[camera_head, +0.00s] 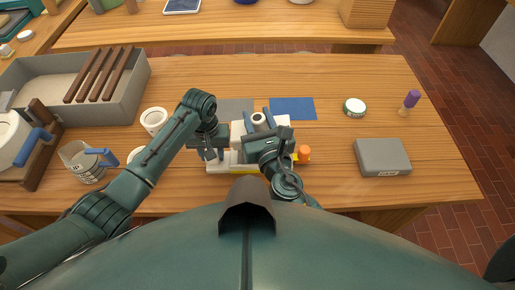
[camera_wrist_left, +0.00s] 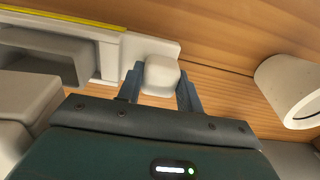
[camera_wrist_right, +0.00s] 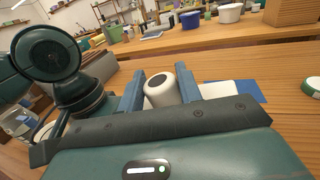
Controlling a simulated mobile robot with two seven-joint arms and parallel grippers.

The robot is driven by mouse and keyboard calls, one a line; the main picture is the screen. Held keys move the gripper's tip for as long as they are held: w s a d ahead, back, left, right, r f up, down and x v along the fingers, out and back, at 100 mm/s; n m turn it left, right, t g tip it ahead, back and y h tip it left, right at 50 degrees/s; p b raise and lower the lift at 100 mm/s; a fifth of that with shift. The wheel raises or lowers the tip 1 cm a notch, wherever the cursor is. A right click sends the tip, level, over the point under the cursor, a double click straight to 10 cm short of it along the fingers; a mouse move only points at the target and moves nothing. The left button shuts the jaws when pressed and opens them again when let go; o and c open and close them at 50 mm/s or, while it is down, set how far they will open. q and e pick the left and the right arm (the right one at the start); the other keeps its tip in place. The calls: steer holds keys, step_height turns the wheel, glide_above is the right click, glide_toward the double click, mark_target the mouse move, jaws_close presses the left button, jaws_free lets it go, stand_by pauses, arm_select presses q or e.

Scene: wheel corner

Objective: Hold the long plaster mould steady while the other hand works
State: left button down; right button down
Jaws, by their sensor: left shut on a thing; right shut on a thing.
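The long plaster mould (camera_head: 222,168) is a pale block lying on the wooden table in front of me, with a yellow strip along its near side. In the left wrist view its pale body (camera_wrist_left: 112,55) runs off to the left. My left gripper (camera_head: 209,153) is shut on a rounded white knob (camera_wrist_left: 162,73) at the mould's end. My right gripper (camera_head: 260,127) is shut on a white cylinder (camera_wrist_right: 160,90) with a dark round top. The cylinder also shows in the head view (camera_head: 258,118). My right gripper and arm hide part of the mould.
A grey bin (camera_head: 127,88) with brown bars stands at the left, near a measuring jug (camera_head: 82,163) and white cups (camera_head: 153,119). A blue mat (camera_head: 293,108) lies behind the grippers. An orange piece (camera_head: 303,153) is close right. A grey box (camera_head: 382,157) stands farther right, with bare table between.

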stand_by(0.3)
arm_select(q)
steer(key=c, duration=0.8)
jaws_free()
steer(key=shift+d, duration=0.15)
steer(key=shift+c, duration=0.2)
steer(key=shift+r, duration=4.05)
